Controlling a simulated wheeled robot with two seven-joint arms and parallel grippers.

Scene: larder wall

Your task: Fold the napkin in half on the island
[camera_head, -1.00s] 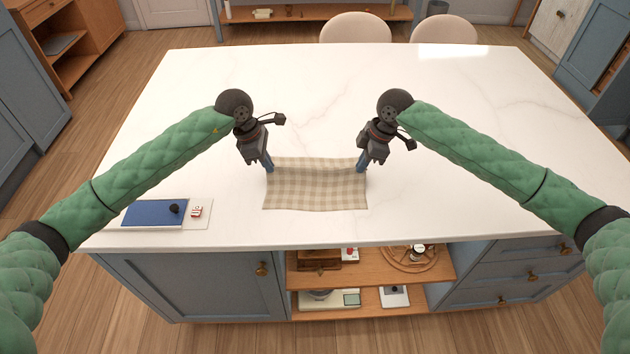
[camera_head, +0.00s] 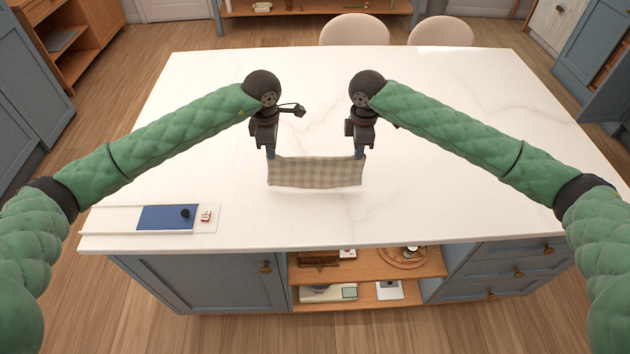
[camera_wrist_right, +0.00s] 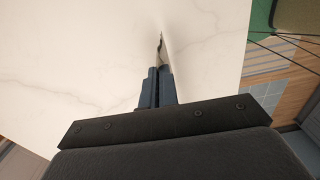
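The beige checked napkin (camera_head: 315,173) hangs between my two grippers over the white island (camera_head: 440,190), its lower edge facing the island's front. A faint shadow shows under it, so at least part of it seems off the surface. My left gripper (camera_head: 271,155) is shut on the napkin's upper left corner. My right gripper (camera_head: 359,155) is shut on its upper right corner. In the right wrist view the fingers (camera_wrist_right: 157,75) are close together, with a thin edge-on strip of napkin (camera_wrist_right: 161,45) beyond them.
A white board with a blue panel (camera_head: 160,218), a dark knob and a small red-and-white item (camera_head: 206,215) lies at the island's front left. The rest of the top is clear. Two pale stools (camera_head: 354,29) stand behind the island.

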